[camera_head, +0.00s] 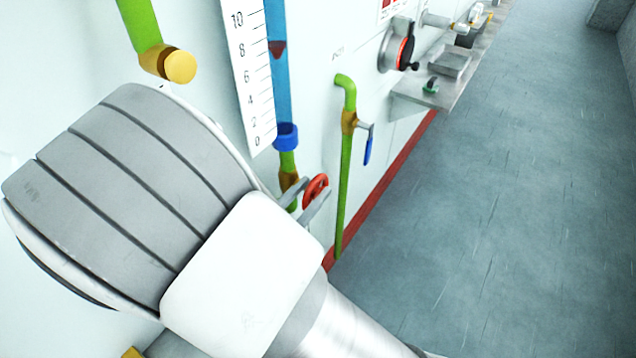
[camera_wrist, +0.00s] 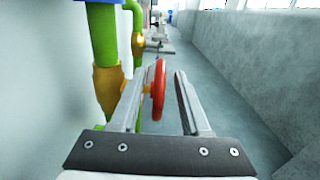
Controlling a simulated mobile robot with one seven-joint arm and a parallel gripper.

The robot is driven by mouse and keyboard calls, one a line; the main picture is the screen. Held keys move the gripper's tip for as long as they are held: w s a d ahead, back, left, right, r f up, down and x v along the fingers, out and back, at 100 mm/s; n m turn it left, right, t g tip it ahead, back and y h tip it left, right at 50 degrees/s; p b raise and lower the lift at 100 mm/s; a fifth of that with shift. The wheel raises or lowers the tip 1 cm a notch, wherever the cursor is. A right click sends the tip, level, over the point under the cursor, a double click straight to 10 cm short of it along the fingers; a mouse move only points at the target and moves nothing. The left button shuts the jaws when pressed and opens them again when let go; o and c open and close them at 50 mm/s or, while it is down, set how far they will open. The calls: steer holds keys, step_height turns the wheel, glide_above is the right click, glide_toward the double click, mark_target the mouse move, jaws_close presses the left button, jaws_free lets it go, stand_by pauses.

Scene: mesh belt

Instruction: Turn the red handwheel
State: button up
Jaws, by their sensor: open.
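The red handwheel (camera_head: 320,181) sits low on a brass valve (camera_head: 289,181) in a green pipe by the white wall. In the wrist view the handwheel (camera_wrist: 159,92) shows nearly edge-on, its rim upright. My gripper (camera_head: 314,189) is open, with one finger to each side of the handwheel. In the wrist view the gripper (camera_wrist: 161,76) has the wheel between its fingers, nearer the left one. A gap shows between the wheel and the right finger; whether the left finger touches it I cannot tell. My arm hides part of the wall below.
A second green pipe (camera_head: 346,190) with a blue lever (camera_head: 368,146) stands just right of the wheel. A scale board (camera_head: 246,70) and a blue tube (camera_head: 281,75) rise above it. A shelf (camera_head: 431,93) juts out farther along. The grey floor (camera_head: 500,200) is clear.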

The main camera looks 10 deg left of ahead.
steer(key=shift+x, duration=1.4)
jaws_close()
